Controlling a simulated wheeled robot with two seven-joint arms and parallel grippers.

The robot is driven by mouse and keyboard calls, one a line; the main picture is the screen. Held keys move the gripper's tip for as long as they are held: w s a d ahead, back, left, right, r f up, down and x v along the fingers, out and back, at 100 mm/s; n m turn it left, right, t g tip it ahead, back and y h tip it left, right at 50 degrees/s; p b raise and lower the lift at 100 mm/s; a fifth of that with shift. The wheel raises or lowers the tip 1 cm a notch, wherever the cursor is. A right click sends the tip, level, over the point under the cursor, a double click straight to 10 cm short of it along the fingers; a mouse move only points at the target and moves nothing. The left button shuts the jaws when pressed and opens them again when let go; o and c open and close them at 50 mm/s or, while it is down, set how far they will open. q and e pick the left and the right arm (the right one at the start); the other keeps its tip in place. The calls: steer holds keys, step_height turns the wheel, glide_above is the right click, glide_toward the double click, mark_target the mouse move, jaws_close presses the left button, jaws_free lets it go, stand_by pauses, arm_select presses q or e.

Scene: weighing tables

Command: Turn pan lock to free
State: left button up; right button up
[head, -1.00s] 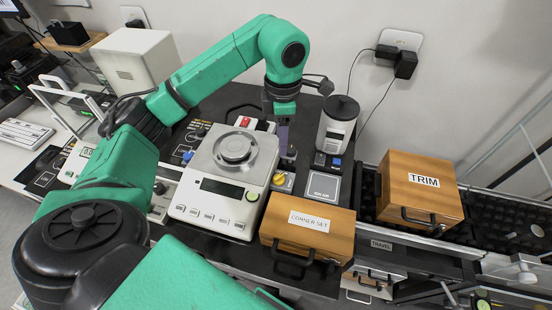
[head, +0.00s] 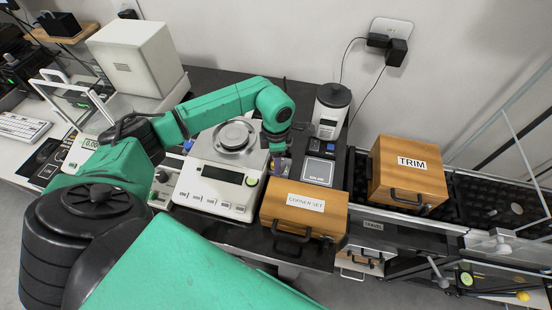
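The bench scale (head: 222,175), grey with a round metal pan (head: 233,137) on top, stands in the middle of the dark table. My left gripper (head: 276,168) points down just right of the scale, behind the box marked CORNER SET. Its purplish fingers are small and partly hidden by the wrist, so their opening cannot be told. The yellow knob seen earlier on the panel right of the scale is covered by the gripper. I cannot tell whether the fingers touch it. No pan lock label is readable. My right gripper is not in view.
The wooden CORNER SET box (head: 302,215) stands close in front of the gripper. A white-and-black canister (head: 329,112) is behind right. The TRIM box (head: 407,174) is further right. A beige box-shaped unit (head: 135,58) stands back left.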

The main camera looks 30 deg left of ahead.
arm_select(q)
jaws_close()
steer(key=shift+w+f+m+b, duration=0.1)
steer(key=shift+f+m+b, duration=0.1)
steer(key=shift+m+b, duration=0.95)
steer(key=m+b, duration=0.2)
steer(key=shift+b, duration=0.3)
steer(key=m+b, duration=0.2)
steer(key=m, duration=0.1)
steer(key=shift+r, duration=0.1)
steer(key=shift+r+m+b, duration=0.1)
steer(key=shift+m+b, duration=0.65)
steer(key=shift+m, duration=0.1)
steer(key=shift+r, duration=0.1)
